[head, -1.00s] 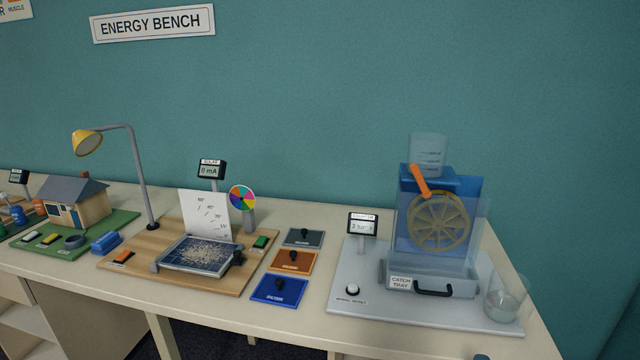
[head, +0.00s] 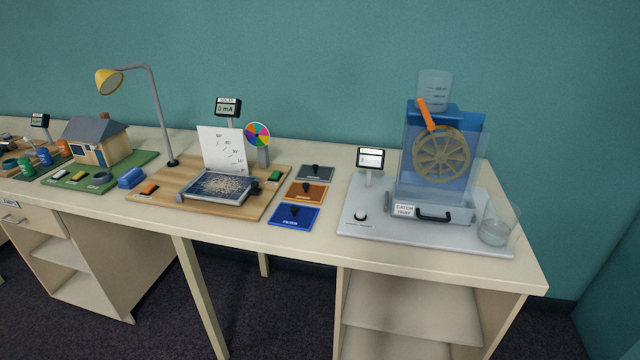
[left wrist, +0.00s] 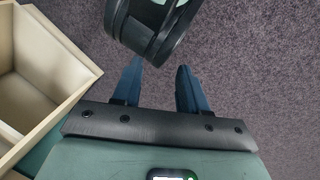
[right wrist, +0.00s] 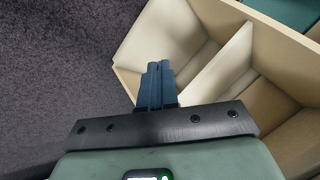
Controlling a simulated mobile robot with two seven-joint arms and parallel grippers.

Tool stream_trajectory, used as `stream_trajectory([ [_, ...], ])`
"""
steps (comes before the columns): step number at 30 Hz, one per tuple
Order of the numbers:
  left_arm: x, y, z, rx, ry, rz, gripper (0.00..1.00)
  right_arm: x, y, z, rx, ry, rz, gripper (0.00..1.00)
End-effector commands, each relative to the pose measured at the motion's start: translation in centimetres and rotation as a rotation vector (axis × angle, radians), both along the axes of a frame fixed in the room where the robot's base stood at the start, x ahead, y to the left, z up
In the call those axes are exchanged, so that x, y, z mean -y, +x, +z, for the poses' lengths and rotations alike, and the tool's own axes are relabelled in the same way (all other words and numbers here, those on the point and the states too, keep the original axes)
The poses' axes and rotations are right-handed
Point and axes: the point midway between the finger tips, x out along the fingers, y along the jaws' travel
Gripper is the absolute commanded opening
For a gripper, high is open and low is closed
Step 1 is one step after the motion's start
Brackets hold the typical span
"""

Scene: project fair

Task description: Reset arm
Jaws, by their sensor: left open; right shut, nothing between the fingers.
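My left gripper (left wrist: 158,85) shows in the left wrist view, pointing down over the dark carpet. Its two blue fingers are spread apart with nothing between them. My right gripper (right wrist: 158,68) shows in the right wrist view with its blue fingers together and nothing held. It is in front of the open shelves (right wrist: 185,60) under the bench. Neither gripper shows in the head view.
The bench (head: 330,252) holds a lamp (head: 158,110), a solar panel (head: 218,188), coloured plates (head: 293,217), a water wheel rig (head: 440,160) and a clear beaker (head: 495,225) near the right end. A cream cabinet edge (left wrist: 75,60) is close to my left gripper. Carpet (left wrist: 260,60) lies clear beside it.

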Motion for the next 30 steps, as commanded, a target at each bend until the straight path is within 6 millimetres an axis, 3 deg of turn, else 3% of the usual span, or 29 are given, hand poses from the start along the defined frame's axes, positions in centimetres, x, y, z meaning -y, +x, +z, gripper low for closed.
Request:
stream_trajectory([
  [1, 0.0, 0.0, 0.0, 0.0, 0.0, 0.0, 0.43, -1.1, -2.3, -3.0, -0.086, -0.01, 0.074, 0.0],
  [3, 0.0, 0.0, 0.0, 0.0, 0.0, 0.0, 0.43, -2.5, -5.3, -6.1, -0.181, -0.023, 0.181, 0.0],
  [10, 0.0, 0.0, 0.0, 0.0, 0.0, 0.0, 0.43, -6.5, -15.4, -13.1, -0.429, -0.011, 0.518, 0.0],
  [12, 0.3, -0.7, 2.8, -0.017, -0.008, -0.007, 0.43, -6.7, -15.8, -10.1, -0.435, -0.005, 0.533, 0.0],
  [24, 2.2, -4.7, 14.3, -0.164, -0.068, -0.064, 0.43, -8.5, -19.5, 1.5, -0.56, 0.076, 0.597, 0.0],
  [30, 2.7, -5.2, 17.4, -0.206, -0.086, -0.081, 0.43, -9.0, -20.0, 4.6, -0.595, 0.1, 0.617, 0.0],
])
